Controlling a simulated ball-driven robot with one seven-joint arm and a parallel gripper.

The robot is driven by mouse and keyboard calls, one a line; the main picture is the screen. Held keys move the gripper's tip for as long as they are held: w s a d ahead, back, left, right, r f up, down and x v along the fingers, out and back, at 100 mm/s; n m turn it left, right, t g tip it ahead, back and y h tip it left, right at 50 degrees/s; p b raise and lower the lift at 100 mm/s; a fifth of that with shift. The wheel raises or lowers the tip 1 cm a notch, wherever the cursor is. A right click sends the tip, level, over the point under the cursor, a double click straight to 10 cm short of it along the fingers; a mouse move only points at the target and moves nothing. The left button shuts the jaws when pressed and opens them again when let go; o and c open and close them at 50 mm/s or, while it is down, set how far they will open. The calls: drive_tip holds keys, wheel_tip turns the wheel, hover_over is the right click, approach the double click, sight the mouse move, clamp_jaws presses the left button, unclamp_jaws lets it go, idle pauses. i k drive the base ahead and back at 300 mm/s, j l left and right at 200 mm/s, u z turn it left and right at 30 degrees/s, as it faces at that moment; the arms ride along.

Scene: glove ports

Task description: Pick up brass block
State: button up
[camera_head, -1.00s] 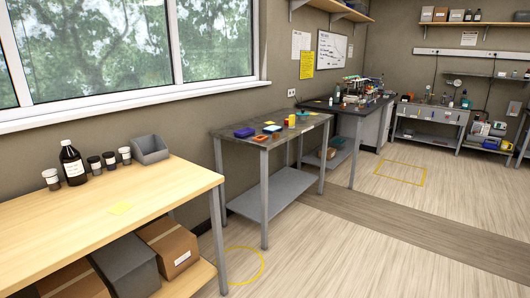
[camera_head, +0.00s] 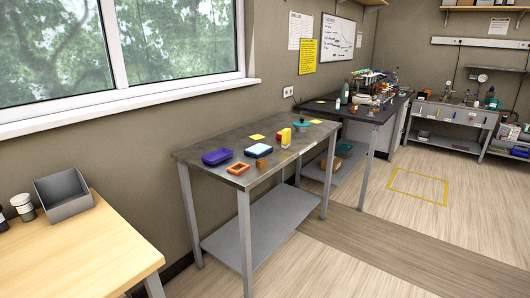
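My gripper is not in view. The grey table (camera_head: 195,150) in the middle carries several small objects. A small brownish block (camera_head: 261,162) is near its front edge, beside an orange tray (camera_head: 238,169); it may be the brass block, but it is too small to be sure. A yellow and red upright piece (camera_head: 285,137) stands farther right on the same table. A purple tray (camera_head: 217,156), a white and blue box (camera_head: 258,149) and a teal object (camera_head: 302,126) are also on it.
A wooden table (camera_head: 90,255) with a grey bin (camera_head: 65,194) is at the near left. A dark bench (camera_head: 385,110) crowded with equipment stands beyond the grey table. The floor (camera_head: 340,265) to the right is clear. A yellow floor outline (camera_head: 418,186) lies farther back.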

sight(262, 161)
drive_tip(key=i+l+u, duration=0.1)
drive_tip(key=i+u, duration=0.3)
drive_tip(key=i, duration=0.15)
drive_tip(key=i+l+u, duration=0.4)
drive_tip(key=i, duration=0.15)
drive_tip(key=i+l+u, duration=0.35)
drive_tip(key=i, duration=0.15)
